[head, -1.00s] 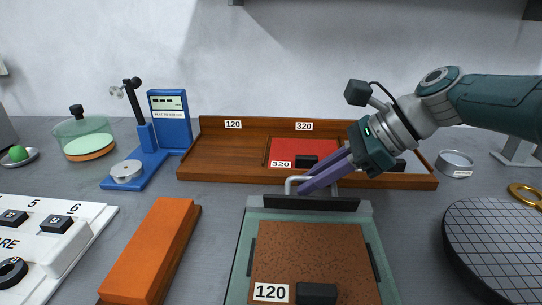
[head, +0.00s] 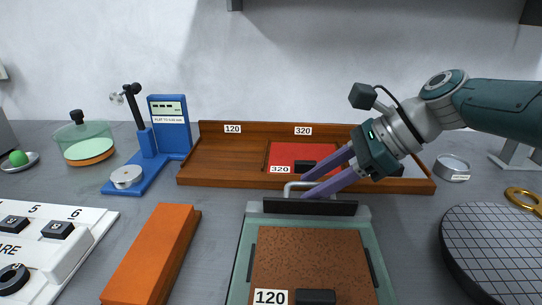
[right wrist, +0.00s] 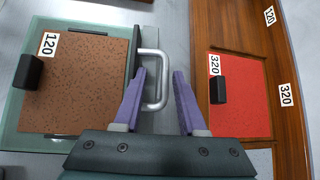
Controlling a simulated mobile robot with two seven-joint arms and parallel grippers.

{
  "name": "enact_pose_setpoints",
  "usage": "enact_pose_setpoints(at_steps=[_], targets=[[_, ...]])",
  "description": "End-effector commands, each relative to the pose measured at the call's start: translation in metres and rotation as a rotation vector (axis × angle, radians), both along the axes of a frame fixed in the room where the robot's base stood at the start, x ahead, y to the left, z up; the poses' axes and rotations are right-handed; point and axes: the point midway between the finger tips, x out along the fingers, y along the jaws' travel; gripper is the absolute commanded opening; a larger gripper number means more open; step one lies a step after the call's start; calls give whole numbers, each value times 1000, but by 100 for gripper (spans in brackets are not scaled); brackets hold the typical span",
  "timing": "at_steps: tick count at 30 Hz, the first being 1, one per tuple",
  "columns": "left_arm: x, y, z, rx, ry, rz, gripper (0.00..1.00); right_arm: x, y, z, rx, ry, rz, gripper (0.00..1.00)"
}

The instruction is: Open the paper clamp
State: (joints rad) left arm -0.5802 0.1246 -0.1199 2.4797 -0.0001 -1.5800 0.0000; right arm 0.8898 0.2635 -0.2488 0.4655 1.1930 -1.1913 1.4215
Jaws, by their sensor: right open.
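The paper clamp is a black bar (head: 310,207) with a bent metal handle (head: 288,188), lying across the far end of a pale green glass plate (head: 243,262). A brown 120 grit sheet (head: 311,258) lies on the plate, its far edge by the bar. The handle also shows in the right wrist view (right wrist: 163,88). My right gripper (head: 306,184) is open at the handle; in the right wrist view its purple fingers (right wrist: 159,73) stand either side of the handle's outer rod, with gaps visible. The bar looks down on the plate. My left gripper is not in view.
A wooden tray (head: 222,160) stands behind, with a red 320 sheet (head: 285,154) in it. An orange block (head: 152,255) lies left of the plate. A dark gridded disc (head: 497,245) and a round tin (head: 452,168) are at right.

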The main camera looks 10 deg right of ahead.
Motion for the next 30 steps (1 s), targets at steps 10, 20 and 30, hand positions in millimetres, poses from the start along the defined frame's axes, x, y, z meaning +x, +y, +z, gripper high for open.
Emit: enact_pose_setpoints(at_steps=[10,20,30], targets=[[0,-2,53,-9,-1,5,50,-21,-45,53,-3,-1,-1,42],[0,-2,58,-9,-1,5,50,-27,-59,63,-1,-2,-1,42],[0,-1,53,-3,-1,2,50,-29,-71,40,-146,-91,64,42]])
